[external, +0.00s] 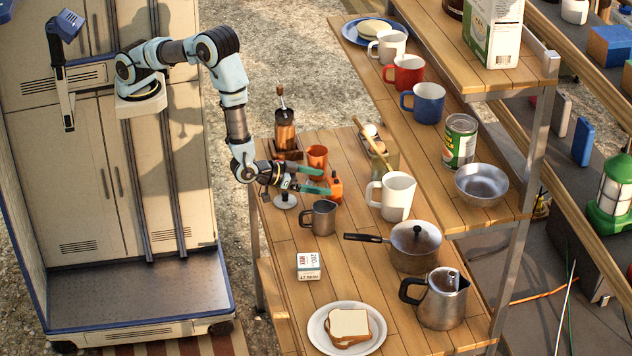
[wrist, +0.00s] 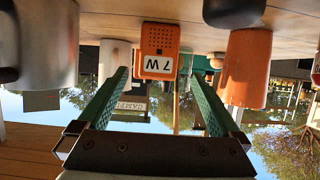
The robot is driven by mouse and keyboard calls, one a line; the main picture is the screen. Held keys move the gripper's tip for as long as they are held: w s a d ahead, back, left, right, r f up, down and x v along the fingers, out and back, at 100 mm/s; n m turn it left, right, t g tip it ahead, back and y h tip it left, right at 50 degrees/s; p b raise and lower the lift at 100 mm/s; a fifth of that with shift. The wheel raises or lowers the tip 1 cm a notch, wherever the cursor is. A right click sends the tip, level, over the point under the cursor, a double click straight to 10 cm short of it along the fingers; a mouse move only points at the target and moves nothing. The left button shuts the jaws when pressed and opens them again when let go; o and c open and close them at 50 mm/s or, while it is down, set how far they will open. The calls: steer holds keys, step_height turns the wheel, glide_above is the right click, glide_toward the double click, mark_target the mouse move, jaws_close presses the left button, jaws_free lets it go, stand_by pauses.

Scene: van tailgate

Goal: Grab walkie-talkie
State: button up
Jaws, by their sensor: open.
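The orange walkie-talkie (external: 336,188) stands on the wooden table in the external view, partly hidden by my gripper. In the wrist view, which looks upside down, the walkie-talkie (wrist: 159,48) shows a dark grille and a white label, centred between and beyond the green fingers. My gripper (external: 320,181) is open and level, low over the table, with its fingertips close to the walkie-talkie. In the wrist view my gripper (wrist: 160,74) has nothing held between its fingers. I cannot tell whether a fingertip touches the walkie-talkie.
An orange cup (external: 317,156) stands just behind my gripper, and a metal mug (external: 324,218) just in front. A white mug (external: 398,196) is farther right. A coffee grinder (external: 284,133) stands behind. A shelf (external: 480,211) overhangs the table's right side.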

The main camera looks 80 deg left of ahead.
mark_target(328, 183)
steer(key=p+x, duration=0.2)
steer(key=x, duration=0.2)
steer(key=shift+w+d+p, duration=0.1)
steer(key=shift+d+p, duration=0.05)
steer(key=shift+p, duration=0.2)
steer(key=shift+w+f, duration=0.25)
steer(key=shift+w, duration=0.2)
jaws_close()
